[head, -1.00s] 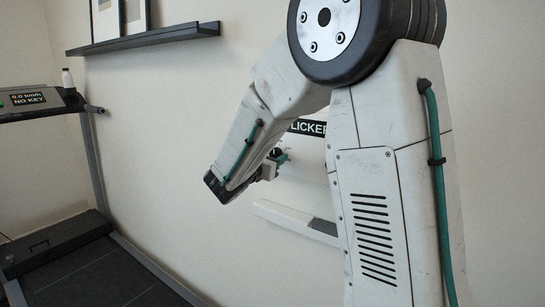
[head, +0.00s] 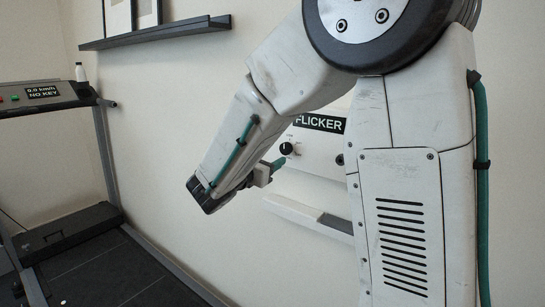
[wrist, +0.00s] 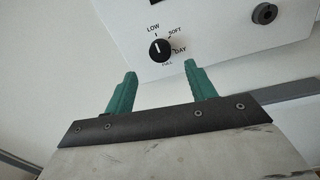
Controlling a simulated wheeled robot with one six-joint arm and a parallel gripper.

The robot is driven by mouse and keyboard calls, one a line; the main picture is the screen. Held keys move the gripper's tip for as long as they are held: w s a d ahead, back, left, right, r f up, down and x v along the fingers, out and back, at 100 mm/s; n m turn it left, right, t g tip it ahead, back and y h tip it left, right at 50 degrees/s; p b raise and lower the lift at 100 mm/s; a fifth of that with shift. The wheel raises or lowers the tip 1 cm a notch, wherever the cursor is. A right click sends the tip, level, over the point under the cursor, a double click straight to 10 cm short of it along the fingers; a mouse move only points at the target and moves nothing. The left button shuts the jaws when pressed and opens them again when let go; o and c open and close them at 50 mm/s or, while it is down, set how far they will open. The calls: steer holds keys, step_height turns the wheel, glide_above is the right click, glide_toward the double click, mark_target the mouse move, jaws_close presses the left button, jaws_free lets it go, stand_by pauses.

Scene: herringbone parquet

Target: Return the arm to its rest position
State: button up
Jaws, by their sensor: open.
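My gripper (wrist: 158,92) shows in the wrist view with its two green fingers apart and nothing between them. It points toward a white wall panel (wrist: 215,25) and is clear of the panel's dial (wrist: 159,49), a black knob marked LOW, SOFT, DAY and FULL. The knob's white line points up, toward or near LOW. In the head view, my arm reaches down and left in front of the panel, and its FLICKER label (head: 320,123) and the knob (head: 287,148) show beside the arm. The gripper's green fingers (head: 279,164) are partly hidden by the arm there.
A treadmill (head: 50,100) with a display reading 0.0 km/h NO KEY stands at the left, a white bottle (head: 80,72) on it. A dark shelf (head: 155,33) with frames hangs above. A pale ledge (head: 290,208) juts out below the panel.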

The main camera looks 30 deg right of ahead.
stand_by(0.5)
steer(key=s+f+m+g+y, duration=0.35)
steer(key=s+m, duration=0.25)
steer(key=s, duration=0.2)
steer(key=s+f+m+g+y, duration=0.2)
steer(key=s+f+m+g, duration=0.25)
steer(key=s, duration=0.35)
steer(key=s+a+r+m+t+y, duration=0.1)
steer(key=s+a+m+y, duration=0.4)
steer(key=s, duration=0.2)
steer(key=s+a+r+m+t+y, duration=0.1)
steer(key=s+a+m+y, duration=0.4)
steer(key=s, duration=0.3)
steer(key=shift+s+a+r+m+y, duration=0.35)
steer(key=shift+a+r+y, duration=0.1)
steer(key=shift+a, duration=0.3)
